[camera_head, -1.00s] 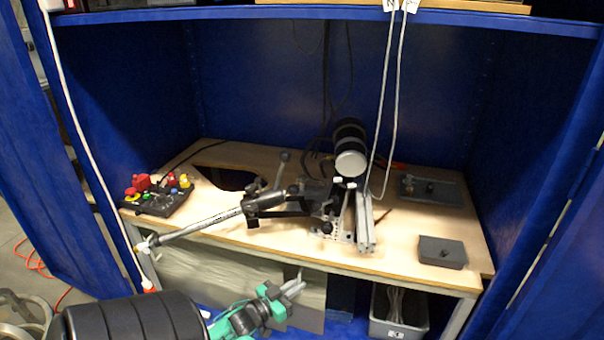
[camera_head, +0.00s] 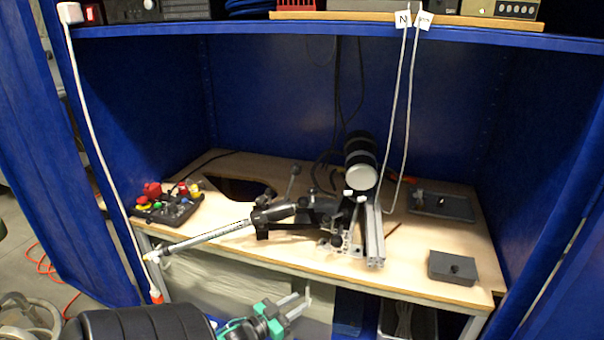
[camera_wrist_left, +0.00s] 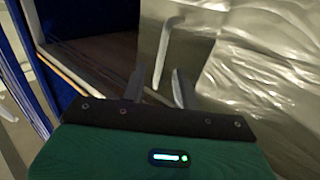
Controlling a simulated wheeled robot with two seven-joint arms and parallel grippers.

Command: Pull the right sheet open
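A translucent grey plastic sheet (camera_head: 235,285) hangs below the front of the wooden table, left of the dark opening. It is large and wrinkled in the left wrist view (camera_wrist_left: 255,70). A thin light grey bent bar (camera_wrist_left: 165,52), like a handle, shows in front of it there. My left gripper (camera_head: 298,304) is below the table's front edge, near the sheet's right part. Its fingers (camera_wrist_left: 157,88) are apart, with the bar's lower end showing between them. I cannot tell whether they touch it. My right gripper is out of view.
The wooden table (camera_head: 415,262) holds a jointed clamp arm, a black cylinder (camera_head: 360,165), a control box (camera_head: 168,203) and a grey block (camera_head: 452,267). Blue curtains (camera_head: 60,170) flank the booth. A white cord (camera_head: 92,140) hangs at the left. A bin (camera_head: 405,322) stands under the table.

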